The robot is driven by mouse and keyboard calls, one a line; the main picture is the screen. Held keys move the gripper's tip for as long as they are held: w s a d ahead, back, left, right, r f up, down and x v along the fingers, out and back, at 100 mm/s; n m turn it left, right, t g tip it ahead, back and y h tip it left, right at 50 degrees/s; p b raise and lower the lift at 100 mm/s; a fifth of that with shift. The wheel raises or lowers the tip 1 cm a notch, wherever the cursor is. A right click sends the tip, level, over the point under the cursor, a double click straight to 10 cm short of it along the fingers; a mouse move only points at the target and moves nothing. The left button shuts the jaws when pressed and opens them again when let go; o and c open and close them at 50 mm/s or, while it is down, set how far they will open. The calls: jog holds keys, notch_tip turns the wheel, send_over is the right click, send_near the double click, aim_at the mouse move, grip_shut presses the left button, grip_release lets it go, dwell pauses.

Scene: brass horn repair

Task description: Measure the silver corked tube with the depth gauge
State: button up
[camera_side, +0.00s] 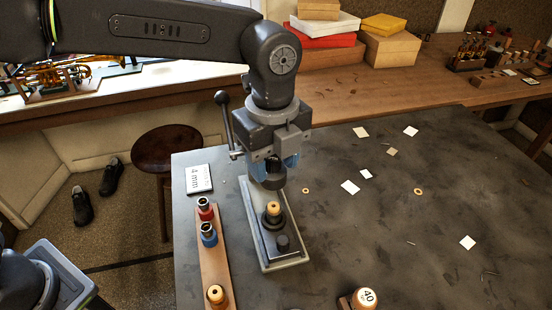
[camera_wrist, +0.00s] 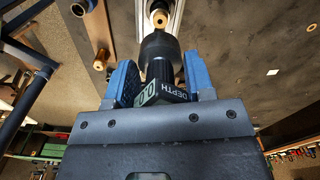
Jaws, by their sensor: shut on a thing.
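My gripper (camera_side: 275,168) has blue fingers shut on the dark depth gauge (camera_side: 274,183). The gauge's round dark end points down. A tube with a tan cork top (camera_side: 272,208) stands upright in a dark holder on the grey fixture plate (camera_side: 292,262), just below the gauge and apart from it. Its cork end also shows in the wrist view (camera_wrist: 159,18). The tube's silver body is hard to make out.
A wooden rack (camera_side: 213,262) left of the fixture holds a red piece (camera_side: 205,207), a blue piece (camera_side: 208,233) and another cork-topped piece (camera_side: 216,295). A lettered card (camera_side: 199,179) lies behind. A round piece marked 40 (camera_side: 366,297) is at front right. Paper scraps lie on the right.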

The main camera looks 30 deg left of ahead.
send_over(274, 206)
jog(key=shift+f, duration=2.35)
jog(key=shift+f, duration=1.9)
jog(key=o, duration=1.4)
jog(key=shift+r, duration=3.5)
